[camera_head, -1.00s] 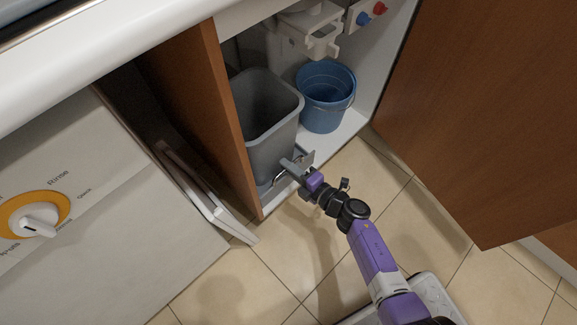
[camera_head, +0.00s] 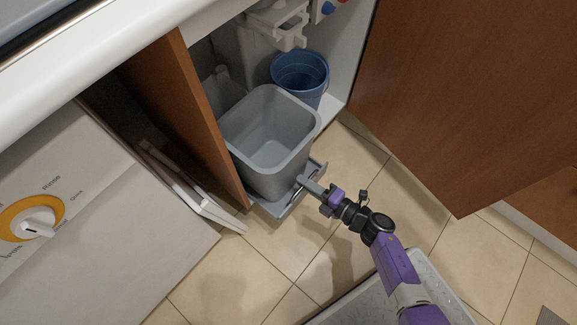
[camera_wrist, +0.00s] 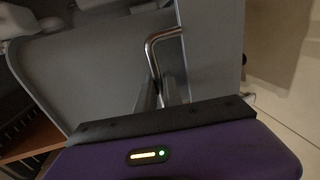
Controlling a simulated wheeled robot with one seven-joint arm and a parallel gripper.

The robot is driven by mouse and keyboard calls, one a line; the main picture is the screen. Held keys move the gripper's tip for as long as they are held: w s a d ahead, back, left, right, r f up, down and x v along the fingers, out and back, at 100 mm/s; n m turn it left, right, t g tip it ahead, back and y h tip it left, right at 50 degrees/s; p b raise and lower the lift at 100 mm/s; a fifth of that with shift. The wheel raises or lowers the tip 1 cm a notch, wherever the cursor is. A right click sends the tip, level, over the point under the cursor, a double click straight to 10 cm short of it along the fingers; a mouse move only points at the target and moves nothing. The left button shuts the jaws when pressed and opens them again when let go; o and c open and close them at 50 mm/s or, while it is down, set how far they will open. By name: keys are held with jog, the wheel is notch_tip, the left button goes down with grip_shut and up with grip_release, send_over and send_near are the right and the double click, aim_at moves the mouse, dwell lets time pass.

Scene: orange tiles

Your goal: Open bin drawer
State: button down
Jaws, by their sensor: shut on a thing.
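The grey bin (camera_head: 268,135) stands upright on the bin drawer's sliding tray (camera_head: 277,208). In the head view the tray and bin stick out partway from the open cabinet, over the tiled floor. A metal bar handle (camera_wrist: 165,38) is on the drawer front, and in the wrist view the bin (camera_wrist: 90,65) fills much of the background. My gripper (camera_head: 304,184) is at the front of the tray, shut on the handle. Its fingers (camera_wrist: 162,92) meet the handle in the wrist view; the grip itself is partly hidden.
A blue bucket (camera_head: 300,74) stands in the cabinet behind the bin. The large brown cabinet door (camera_head: 460,100) is open at the right. A brown panel (camera_head: 185,110) borders the bin's left, beside the white appliance (camera_head: 90,220).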

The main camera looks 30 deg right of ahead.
jog(key=f+v, duration=0.1)
jog(key=v, duration=0.8)
jog(key=f+v, duration=0.2)
jog(key=v, duration=0.7)
jog(key=shift+s+d+f+b, duration=0.2)
jog(key=shift+s+f+b, duration=0.15)
jog(key=shift+s, duration=0.25)
jog(key=c, duration=1.5)
grip_release()
jog(key=shift+r, duration=0.1)
jog(key=p+v, duration=0.1)
jog(key=v, duration=0.6)
jog(key=shift+s, duration=0.3)
jog(key=shift+d, duration=0.1)
